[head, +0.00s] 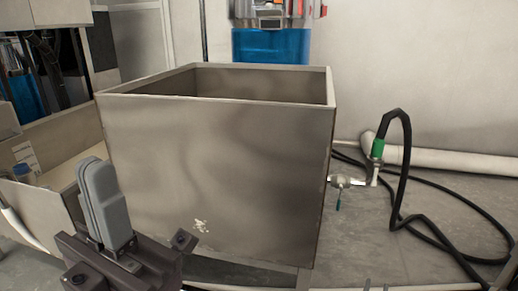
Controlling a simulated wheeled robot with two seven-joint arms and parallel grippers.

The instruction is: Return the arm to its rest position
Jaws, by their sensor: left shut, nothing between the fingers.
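My left gripper (92,168) is at the lower left of the head view, with its grey fingers pointing up and pressed together. It is shut and empty. It stands in front of the left side of a large metal bin; I cannot tell whether it touches the bin. My right gripper is not in view.
The open-topped metal bin (215,165) fills the middle. A blue container (271,46) stands behind it. To the right, a black hose (402,175) with a green fitting (377,148) lies over the floor near a white pipe (450,160). Open boxes stand at the left.

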